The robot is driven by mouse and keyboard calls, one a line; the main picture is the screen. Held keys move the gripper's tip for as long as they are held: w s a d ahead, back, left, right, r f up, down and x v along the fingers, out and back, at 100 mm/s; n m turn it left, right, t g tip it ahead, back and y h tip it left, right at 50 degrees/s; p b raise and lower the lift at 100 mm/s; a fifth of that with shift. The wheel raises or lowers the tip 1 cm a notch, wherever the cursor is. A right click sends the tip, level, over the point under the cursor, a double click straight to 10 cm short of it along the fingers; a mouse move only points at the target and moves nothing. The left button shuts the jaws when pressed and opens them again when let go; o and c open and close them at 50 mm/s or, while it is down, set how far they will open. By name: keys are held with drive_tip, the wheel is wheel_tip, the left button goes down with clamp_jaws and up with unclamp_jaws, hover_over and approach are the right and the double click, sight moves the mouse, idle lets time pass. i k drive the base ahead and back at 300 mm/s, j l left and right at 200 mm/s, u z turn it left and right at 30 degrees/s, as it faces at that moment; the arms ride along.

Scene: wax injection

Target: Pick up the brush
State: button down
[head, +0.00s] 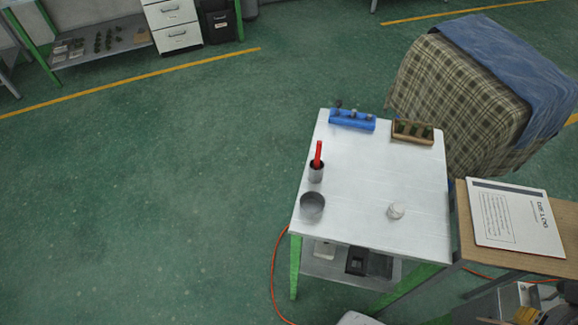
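A red upright stick, which looks like the brush (318,153), stands in a small grey cup (316,175) near the left edge of the white table (365,190). Its lower end is hidden inside the cup, so I cannot see bristles. It leans very slightly, if at all. My gripper does not show in the head view.
A wider grey bowl (312,206) sits just in front of the cup. A small white object (396,211) lies to the right. A blue holder (352,120) and a wooden box (412,132) stand at the back. The table's middle is clear. A desk with a document (515,220) adjoins on the right.

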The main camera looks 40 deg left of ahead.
sight(317, 161)
drive_tip(key=k+u, duration=0.1)
drive_tip(key=u, duration=1.55)
drive_tip(key=z, duration=2.5)
drive_tip(key=u, duration=2.5)
drive_tip(key=j+z, duration=0.1)
drive_tip(key=j, duration=0.7)
drive_tip(key=k, duration=0.05)
